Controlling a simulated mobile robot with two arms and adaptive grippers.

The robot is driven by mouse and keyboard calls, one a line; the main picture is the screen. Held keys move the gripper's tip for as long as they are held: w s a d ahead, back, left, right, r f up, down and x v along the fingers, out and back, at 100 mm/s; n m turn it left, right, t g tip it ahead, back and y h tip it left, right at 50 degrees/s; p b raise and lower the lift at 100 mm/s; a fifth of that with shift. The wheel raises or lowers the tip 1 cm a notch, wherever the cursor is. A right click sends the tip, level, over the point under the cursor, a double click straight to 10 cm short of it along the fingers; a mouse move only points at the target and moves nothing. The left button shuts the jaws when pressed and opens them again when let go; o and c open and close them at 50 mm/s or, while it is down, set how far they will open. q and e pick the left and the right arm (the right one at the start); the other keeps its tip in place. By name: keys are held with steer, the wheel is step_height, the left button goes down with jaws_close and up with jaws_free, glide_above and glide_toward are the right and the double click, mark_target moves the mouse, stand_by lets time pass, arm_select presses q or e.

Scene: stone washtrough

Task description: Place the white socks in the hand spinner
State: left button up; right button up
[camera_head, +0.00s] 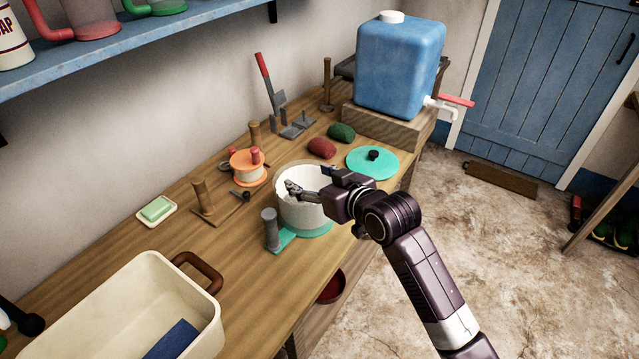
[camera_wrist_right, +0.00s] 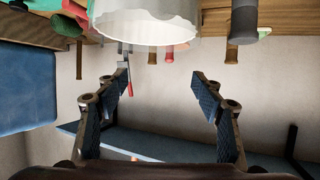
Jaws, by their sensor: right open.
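The hand spinner is a white drum (camera_head: 304,215) on a teal base, standing near the front edge of the wooden counter. Its teal lid (camera_head: 373,161) with a black knob lies flat behind it to the right. My right gripper (camera_head: 310,183) is over the drum's open top, and its fingers are apart. In the right wrist view the gripper (camera_wrist_right: 160,80) is open with nothing between the fingers, and the white drum (camera_wrist_right: 145,25) shows at the top. I cannot make out the white socks as separate from the drum's white inside. My left gripper is not in view.
A dark red bundle (camera_head: 321,147) and a green bundle (camera_head: 342,131) lie behind the drum. A grey-topped post (camera_head: 270,228) stands beside it. A cream basin (camera_head: 130,300) with blue cloth is front left. A blue water tank (camera_head: 398,70) stands at the back.

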steer(key=shift+v, duration=2)
steer(key=shift+f, duration=0.1)
steer(key=s+d+f+m+g+h, duration=0.25)
steer(key=s+d+f, duration=0.4)
steer(key=s, duration=0.55)
steer(key=s+d+f+m+g+h, duration=0.1)
steer(key=s+d+f+g+h, duration=0.15)
steer(key=s+d+f, duration=0.65)
steer(key=s+d+f+m+g+h, duration=0.1)
steer(key=s+d+f+g+h, duration=0.3)
steer(key=s, duration=1)
step_height(320, 180, down, 27)
steer(key=a+y, duration=0.2)
steer(key=s+d+f+g, duration=0.1)
steer(key=s+d+f, duration=0.2)
steer(key=s+f, duration=1.3)
steer(key=shift+s+f+g, duration=0.3)
steer(key=shift+s+f, duration=0.05)
steer(key=shift+s, duration=0.65)
